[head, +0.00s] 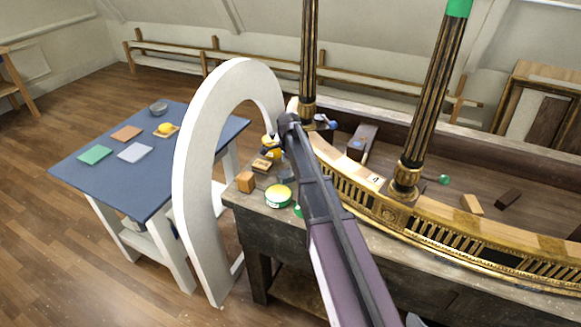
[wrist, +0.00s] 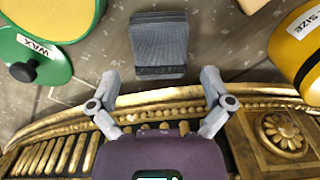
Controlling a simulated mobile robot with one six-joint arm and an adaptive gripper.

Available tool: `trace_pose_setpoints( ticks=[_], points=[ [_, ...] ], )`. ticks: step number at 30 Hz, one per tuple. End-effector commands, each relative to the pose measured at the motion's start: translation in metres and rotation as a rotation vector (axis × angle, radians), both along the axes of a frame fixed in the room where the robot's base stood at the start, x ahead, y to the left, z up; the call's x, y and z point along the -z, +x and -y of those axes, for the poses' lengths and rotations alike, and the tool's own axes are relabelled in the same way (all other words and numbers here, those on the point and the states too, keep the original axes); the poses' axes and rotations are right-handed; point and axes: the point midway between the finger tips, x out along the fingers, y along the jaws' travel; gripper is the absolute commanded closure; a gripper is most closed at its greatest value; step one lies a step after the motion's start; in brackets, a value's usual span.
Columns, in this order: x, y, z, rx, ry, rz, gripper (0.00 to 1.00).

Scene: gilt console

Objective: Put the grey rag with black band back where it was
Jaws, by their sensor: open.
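The folded grey rag (wrist: 158,45) lies on the worn bench top in the wrist view, with darker bands across its far and near ends. In the head view it is a small grey patch (head: 286,177) beside my arm. My gripper (wrist: 161,80) is open and empty, its fingers spread over the gilt rail's edge. The rag lies just beyond the fingertips, roughly centred between them and apart from them. In the head view my arm hides the gripper.
The gilt console rail (head: 365,207) runs along the bench. A white arch (head: 190,200) stands between the bench and the blue table (head: 80,170), which holds several cloths.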

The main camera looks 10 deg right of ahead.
Motion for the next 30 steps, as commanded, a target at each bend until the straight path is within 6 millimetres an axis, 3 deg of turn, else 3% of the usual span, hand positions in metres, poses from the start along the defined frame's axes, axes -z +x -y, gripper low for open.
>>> trace_pose_setpoints(
  ticks=[21,30],
  points=[
    [-0.063,0.0,0.001,0.001,0.0,0.0,0.0],
    [-0.079,0.0,0.001,0.001,0.0,0.0,0.0]
  ],
)
